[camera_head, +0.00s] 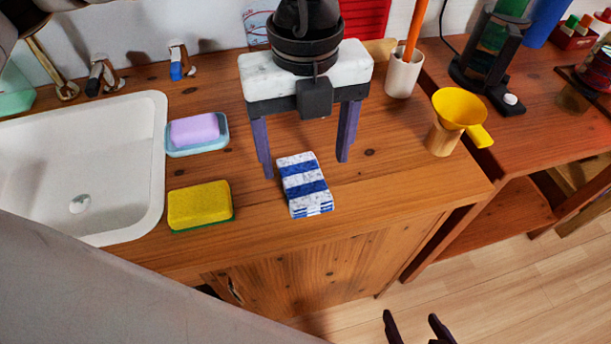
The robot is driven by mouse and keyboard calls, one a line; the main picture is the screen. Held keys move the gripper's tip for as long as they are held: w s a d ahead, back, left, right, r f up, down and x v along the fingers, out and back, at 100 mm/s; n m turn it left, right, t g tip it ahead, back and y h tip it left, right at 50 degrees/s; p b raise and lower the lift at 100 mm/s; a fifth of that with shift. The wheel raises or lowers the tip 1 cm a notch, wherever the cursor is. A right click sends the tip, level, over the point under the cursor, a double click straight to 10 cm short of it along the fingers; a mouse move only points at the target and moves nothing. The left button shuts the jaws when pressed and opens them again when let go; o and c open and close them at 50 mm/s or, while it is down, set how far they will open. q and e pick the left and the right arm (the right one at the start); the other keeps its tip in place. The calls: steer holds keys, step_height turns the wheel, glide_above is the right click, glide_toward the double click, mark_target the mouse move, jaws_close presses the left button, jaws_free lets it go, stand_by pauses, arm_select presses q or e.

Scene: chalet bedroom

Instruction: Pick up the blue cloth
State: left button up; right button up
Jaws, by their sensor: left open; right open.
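The blue cloth (306,187) is a folded blue-and-white striped cloth lying on the wooden counter, right of the sink. My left gripper (306,168) is above the counter at the cloth's far end, pointing down. Its purple fingers are wide open, one to each side of the cloth's far end, with nothing held. I cannot tell how high the fingertips are above the counter. My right gripper (416,325) shows only as dark fingers at the bottom edge, apart and empty, over the floor in front of the counter.
A yellow sponge (200,204) and a purple soap (195,129) in a blue dish (222,143) lie left of the cloth, beside the white sink (155,180). A yellow funnel (459,107) and a white cup (403,75) stand to the right. The counter between cloth and funnel is clear.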

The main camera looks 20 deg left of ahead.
mark_target(305, 181)
arm_select(q)
steer(key=f, duration=0.4)
steer(key=shift+s+f, duration=0.2)
steer(key=shift+f, duration=0.4)
arm_select(e)
steer(key=shift+w+r, duration=0.35)
steer(key=shift+w, duration=0.05)
arm_select(q)
steer(key=shift+c, duration=0.3)
steer(key=c, duration=1.1)
steer(key=shift+c, duration=0.2)
arm_select(e)
steer(key=shift+s+f, duration=0.1)
arm_select(q)
steer(key=shift+r, duration=0.15)
